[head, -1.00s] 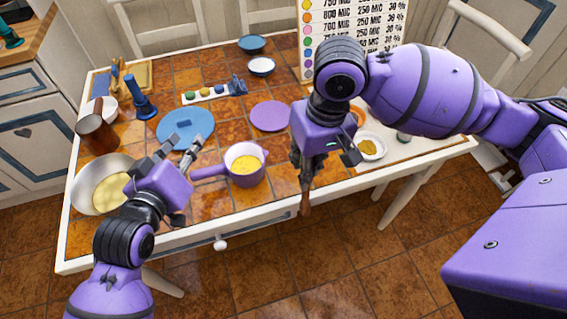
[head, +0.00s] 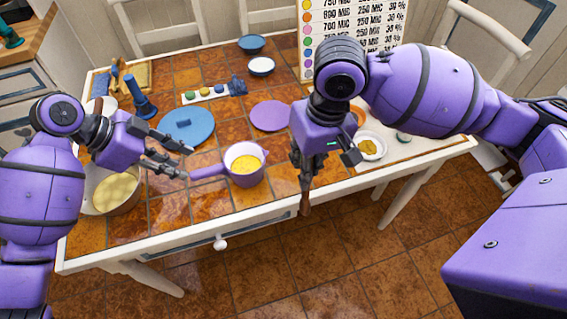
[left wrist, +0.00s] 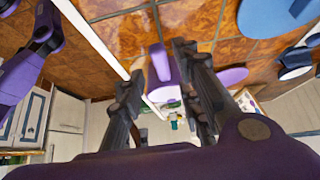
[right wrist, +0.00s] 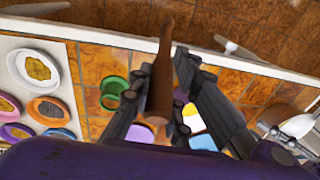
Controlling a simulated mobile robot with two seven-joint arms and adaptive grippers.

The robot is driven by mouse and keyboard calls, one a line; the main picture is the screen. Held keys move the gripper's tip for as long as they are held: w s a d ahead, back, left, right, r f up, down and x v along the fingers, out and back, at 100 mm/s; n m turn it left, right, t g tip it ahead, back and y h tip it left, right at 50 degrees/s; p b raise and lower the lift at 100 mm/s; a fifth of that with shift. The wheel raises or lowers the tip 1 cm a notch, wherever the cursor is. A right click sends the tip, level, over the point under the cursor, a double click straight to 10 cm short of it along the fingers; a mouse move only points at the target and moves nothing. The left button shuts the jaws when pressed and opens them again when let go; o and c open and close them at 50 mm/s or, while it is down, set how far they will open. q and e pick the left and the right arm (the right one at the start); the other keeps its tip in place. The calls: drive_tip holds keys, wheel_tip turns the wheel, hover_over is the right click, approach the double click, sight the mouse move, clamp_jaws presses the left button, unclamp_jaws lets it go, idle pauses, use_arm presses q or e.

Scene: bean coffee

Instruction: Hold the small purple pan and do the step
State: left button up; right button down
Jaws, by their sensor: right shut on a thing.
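The small purple pan (head: 246,165) stands on the tiled table near the front edge, with yellow contents inside. Its purple handle (head: 207,172) points left toward my left gripper (head: 188,162). That gripper is open, with its fingertips near the handle's end. In the left wrist view the handle (left wrist: 161,62) shows between the spread fingers, and I see no contact. My right gripper (head: 303,172), right of the pan, is shut on a brown wooden tool (right wrist: 160,85) that hangs down near the table's front edge. The tool's lower part also shows in the head view (head: 305,200).
A large bowl (head: 134,200) with pale contents is partly hidden behind my left arm. A blue lid (head: 190,137), a purple disc (head: 270,115) and a tray of coloured pieces (head: 187,98) lie behind the pan. A small white bowl (head: 380,143) is at right.

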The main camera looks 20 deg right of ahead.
sight(197, 172)
use_arm(q)
drive_tip(key=shift+x, duration=3.9)
drive_tip(key=shift+c, duration=0.3)
clamp_jaws()
